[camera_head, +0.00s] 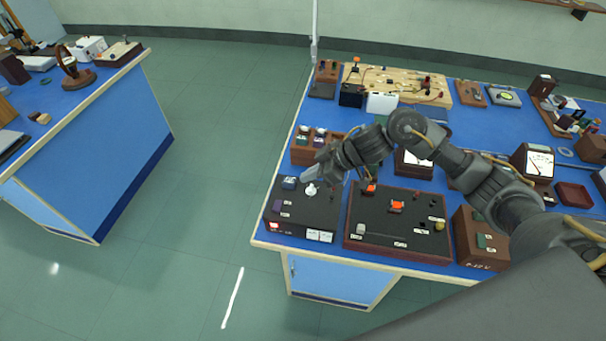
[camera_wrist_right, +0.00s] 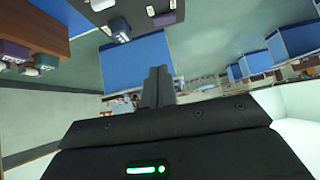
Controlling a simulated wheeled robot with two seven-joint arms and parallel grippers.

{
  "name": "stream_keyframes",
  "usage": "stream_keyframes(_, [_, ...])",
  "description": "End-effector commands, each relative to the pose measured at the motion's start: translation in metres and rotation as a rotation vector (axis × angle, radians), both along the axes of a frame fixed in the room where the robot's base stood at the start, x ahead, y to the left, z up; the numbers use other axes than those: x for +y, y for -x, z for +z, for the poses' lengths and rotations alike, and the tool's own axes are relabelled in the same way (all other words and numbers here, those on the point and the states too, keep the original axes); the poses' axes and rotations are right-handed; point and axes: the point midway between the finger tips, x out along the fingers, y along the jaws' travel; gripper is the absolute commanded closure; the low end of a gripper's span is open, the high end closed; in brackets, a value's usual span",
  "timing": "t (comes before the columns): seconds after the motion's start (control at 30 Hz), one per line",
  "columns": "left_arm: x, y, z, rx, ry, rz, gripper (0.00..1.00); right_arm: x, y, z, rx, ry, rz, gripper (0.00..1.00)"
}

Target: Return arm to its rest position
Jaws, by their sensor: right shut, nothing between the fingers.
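My right arm comes in from the right in the head view and reaches across the blue bench (camera_head: 470,128). My right gripper (camera_head: 308,176) is above the left black panel box (camera_head: 300,210), near its white knob (camera_head: 311,190). Whether it touches the box cannot be told. In the right wrist view the two fingers of the gripper (camera_wrist_right: 158,88) are together with nothing between them. The left gripper is not in view.
A second panel box (camera_head: 372,238) with orange parts and a wooden box (camera_head: 478,240) stand along the front edge. Meters (camera_head: 414,163), a wooden board (camera_head: 400,84) and other instruments fill the bench. Another bench (camera_head: 95,150) stands left; green floor (camera_head: 215,130) lies between.

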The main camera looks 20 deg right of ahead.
Motion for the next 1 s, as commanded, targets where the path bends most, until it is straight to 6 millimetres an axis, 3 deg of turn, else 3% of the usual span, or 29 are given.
stream_keyframes(0.27, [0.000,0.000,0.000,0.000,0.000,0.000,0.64,0.003,0.001,-0.002,-0.008,-0.003,0.000,1.00])
stream_keyframes(0.47, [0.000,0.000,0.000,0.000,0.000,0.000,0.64,0.042,0.016,-0.019,-0.138,-0.047,-0.042,1.00])
stream_keyframes(0.6, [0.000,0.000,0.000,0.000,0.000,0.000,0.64,0.061,0.040,-0.031,-0.248,-0.058,-0.203,1.00])
stream_keyframes(0.77, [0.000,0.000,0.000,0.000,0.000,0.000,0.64,0.033,0.086,-0.053,-0.213,0.033,-0.470,1.00])
stream_keyframes(1.0, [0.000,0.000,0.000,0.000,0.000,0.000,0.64,-0.024,0.173,-0.089,0.017,0.207,-0.711,1.00])
